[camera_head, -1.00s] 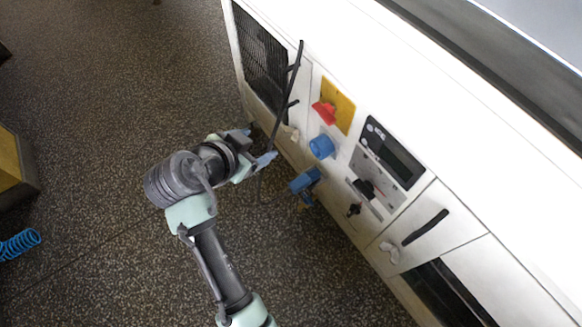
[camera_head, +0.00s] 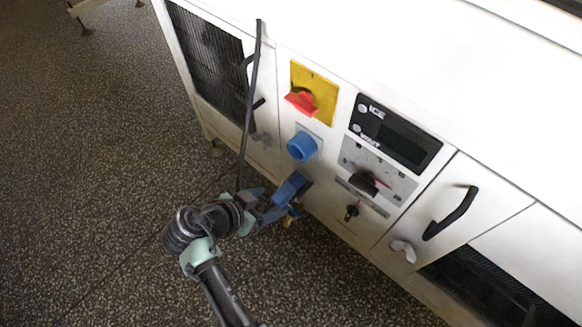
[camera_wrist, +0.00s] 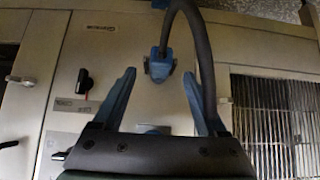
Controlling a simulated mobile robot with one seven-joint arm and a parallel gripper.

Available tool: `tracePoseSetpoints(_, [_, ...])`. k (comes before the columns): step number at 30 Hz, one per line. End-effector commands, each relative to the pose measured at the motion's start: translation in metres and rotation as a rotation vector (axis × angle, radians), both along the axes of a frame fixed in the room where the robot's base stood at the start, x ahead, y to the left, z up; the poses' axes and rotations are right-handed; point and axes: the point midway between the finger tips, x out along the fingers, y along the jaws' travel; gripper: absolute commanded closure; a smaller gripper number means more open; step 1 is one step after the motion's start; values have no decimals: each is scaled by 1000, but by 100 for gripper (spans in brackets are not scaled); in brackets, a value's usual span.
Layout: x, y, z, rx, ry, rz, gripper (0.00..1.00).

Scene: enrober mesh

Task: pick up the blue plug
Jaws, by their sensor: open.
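The blue plug (camera_head: 293,186) is on the lower front of the white machine, below a round blue socket (camera_head: 302,146). In the wrist view the plug (camera_wrist: 160,65) is upper centre, with a thick dark cable (camera_wrist: 199,50) looping from it past the right finger. My gripper (camera_head: 271,204) is open and close to the plug, partly overlapping it in the head view. In the wrist view the blue fingers of my gripper (camera_wrist: 159,76) stand either side of the plug, with gaps on both sides. How far the plug lies beyond the tips is unclear.
Right of the plug are a black key switch (camera_head: 351,211) and a dial (camera_head: 364,184). A red switch on a yellow plate (camera_head: 314,93) is above. A long black rod or cable (camera_head: 249,100) stands left, close to my wrist. The speckled floor (camera_head: 90,200) is clear.

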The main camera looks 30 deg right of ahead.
Motion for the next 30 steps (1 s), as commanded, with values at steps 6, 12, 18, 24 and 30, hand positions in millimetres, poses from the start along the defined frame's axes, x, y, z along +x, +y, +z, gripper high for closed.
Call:
tracePoseSetpoints(6, [6, -16, -17, 0, -1, -2, 25])
tracePoseSetpoints(12, [13, -35, -35, 0, 0, -1, 25])
tracePoseSetpoints(18, [14, -37, -33, 0, 0, 1, 25])
tracePoseSetpoints(24, [14, -36, -33, 0, 0, 1, 54])
tracePoseSetpoints(30, [13, -36, -33, 0, 0, 1, 90])
